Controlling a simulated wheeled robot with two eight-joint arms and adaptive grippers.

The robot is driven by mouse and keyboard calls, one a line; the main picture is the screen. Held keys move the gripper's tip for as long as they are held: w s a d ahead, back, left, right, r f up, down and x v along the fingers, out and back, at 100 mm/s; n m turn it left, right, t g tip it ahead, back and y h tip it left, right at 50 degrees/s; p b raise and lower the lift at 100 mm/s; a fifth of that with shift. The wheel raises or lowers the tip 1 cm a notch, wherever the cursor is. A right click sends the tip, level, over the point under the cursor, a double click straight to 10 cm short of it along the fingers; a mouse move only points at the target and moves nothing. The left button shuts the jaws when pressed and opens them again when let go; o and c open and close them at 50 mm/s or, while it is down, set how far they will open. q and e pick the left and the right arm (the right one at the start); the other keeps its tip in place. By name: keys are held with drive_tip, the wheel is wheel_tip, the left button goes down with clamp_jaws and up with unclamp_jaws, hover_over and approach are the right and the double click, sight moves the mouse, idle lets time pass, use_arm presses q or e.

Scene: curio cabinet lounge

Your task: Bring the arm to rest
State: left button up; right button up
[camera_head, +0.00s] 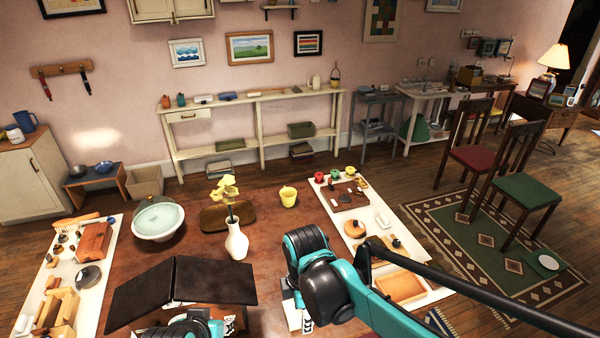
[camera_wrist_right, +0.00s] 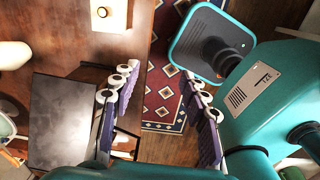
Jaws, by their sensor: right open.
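My right arm, teal and black, reaches in from the right in the head view, bent over the front of the brown table (camera_head: 262,262). Its gripper is mostly hidden behind the arm there. In the right wrist view my right gripper (camera_wrist_right: 160,105) is open, with nothing between its fingers. The patterned rug and wood floor show below the gap. A teal and black part of my left arm shows at the bottom edge of the head view; its gripper fingers are not visible.
Dark hinged panels (camera_head: 212,279) stand near my arms. A white vase with yellow flowers (camera_head: 236,243), a glass-domed dish (camera_head: 158,220) and a yellow bucket (camera_head: 288,196) stand behind. White side boards hold small items. Chairs (camera_head: 525,193) stand on the right.

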drive_tip(key=s+d+f+m+t+b, duration=0.2)
drive_tip(key=d+f+m+t+b, duration=0.1)
drive_tip(key=d+m, duration=0.5)
drive_tip(key=s+d+f+m+t+b, duration=0.2)
drive_tip(key=d+m+t+b, duration=0.2)
drive_tip(key=d+m, duration=0.5)
drive_tip(key=m+b, duration=0.2)
drive_tip(key=m, duration=0.1)
drive_tip(key=shift+s+f+m, duration=0.2)
drive_tip(key=shift+f+m, duration=0.2)
drive_tip(key=shift+d, duration=0.1)
drive_tip(key=shift+c, duration=1.3)
